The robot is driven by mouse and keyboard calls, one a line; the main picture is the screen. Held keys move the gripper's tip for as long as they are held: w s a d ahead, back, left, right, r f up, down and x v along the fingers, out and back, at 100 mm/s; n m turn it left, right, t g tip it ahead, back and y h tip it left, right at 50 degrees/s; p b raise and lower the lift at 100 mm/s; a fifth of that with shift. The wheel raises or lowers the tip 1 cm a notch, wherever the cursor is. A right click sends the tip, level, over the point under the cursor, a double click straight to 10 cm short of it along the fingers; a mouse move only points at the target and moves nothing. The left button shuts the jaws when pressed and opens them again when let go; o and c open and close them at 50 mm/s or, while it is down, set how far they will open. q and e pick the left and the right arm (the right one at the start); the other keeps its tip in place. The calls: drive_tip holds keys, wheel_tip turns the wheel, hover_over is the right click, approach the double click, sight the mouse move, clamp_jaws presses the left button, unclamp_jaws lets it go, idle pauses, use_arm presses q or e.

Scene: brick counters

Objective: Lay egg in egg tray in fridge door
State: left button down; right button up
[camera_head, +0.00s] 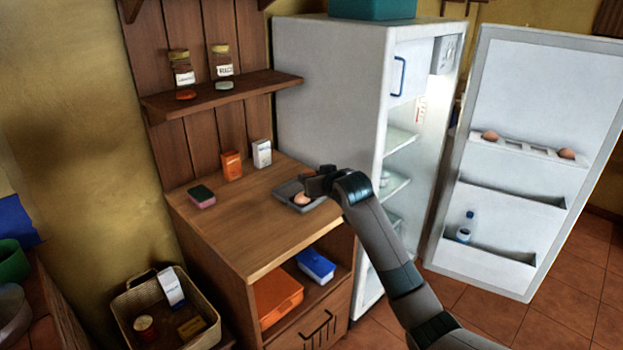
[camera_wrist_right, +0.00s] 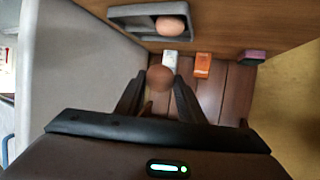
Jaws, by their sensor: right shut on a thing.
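My right gripper (camera_head: 316,183) is over the wooden counter, shut on a brown egg (camera_wrist_right: 160,77), which shows between its fingertips in the right wrist view. A second egg (camera_head: 302,198) lies in a dark grey tray (camera_head: 284,190) on the counter below the gripper; this egg also shows in the wrist view (camera_wrist_right: 170,25). The white egg tray (camera_head: 530,150) is on the open fridge door (camera_head: 545,85) at the right, with one egg (camera_head: 490,136) near its left end and another (camera_head: 567,153) near its right end. Empty hollows lie between them. My left gripper is out of view.
The white fridge (camera_head: 325,95) stands open behind my right arm. A bottle (camera_head: 465,228) sits in the lower door shelf. A sponge (camera_head: 201,196), an orange box (camera_head: 231,165) and a white box (camera_head: 262,153) stand on the counter. A basket (camera_head: 205,342) is at lower left.

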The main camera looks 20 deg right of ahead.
drive_tip(key=s+a+f, duration=0.6)
drive_tip(key=s+a, duration=0.4)
drive_tip(key=s, duration=0.2)
drive_tip(key=s+a, duration=0.2)
drive_tip(key=s, duration=0.6)
drive_tip(key=s+a, duration=0.3)
drive_tip(key=s, duration=0.5)
drive_tip(key=shift+s+a+f, duration=0.2)
drive_tip(key=shift+s+f, duration=0.1)
drive_tip(key=shift+d, duration=0.1)
